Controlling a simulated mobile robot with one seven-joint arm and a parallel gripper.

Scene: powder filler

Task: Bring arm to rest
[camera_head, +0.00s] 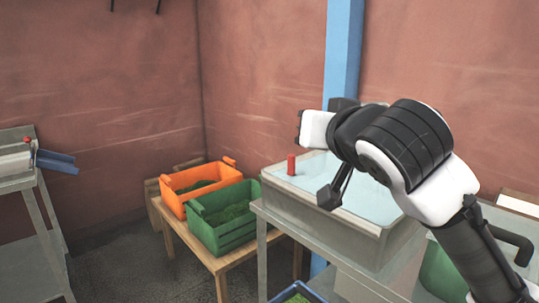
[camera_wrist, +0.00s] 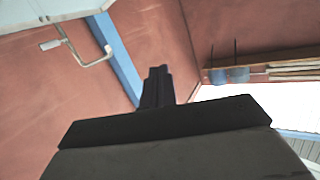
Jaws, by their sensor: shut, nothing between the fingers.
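My gripper (camera_wrist: 157,76) shows in the wrist view as dark fingers pressed together, with nothing between them. They point up the picture toward the red wall and a blue post. In the head view my white and black arm is bent, raised over the right side of a grey metal machine (camera_head: 376,247) with a pale, glassy top. A dark end part of the arm hangs in front of that top; the fingers cannot be made out clearly there. I cannot tell whether any part touches the machine.
A red button (camera_head: 291,165) stands on the machine's left corner. An orange crate (camera_head: 176,203) and a green crate (camera_head: 233,237), both with green contents, stand on a wooden table (camera_head: 220,264). A blue post (camera_head: 343,50) rises behind the machine. Another metal stand (camera_head: 30,190) is at far left.

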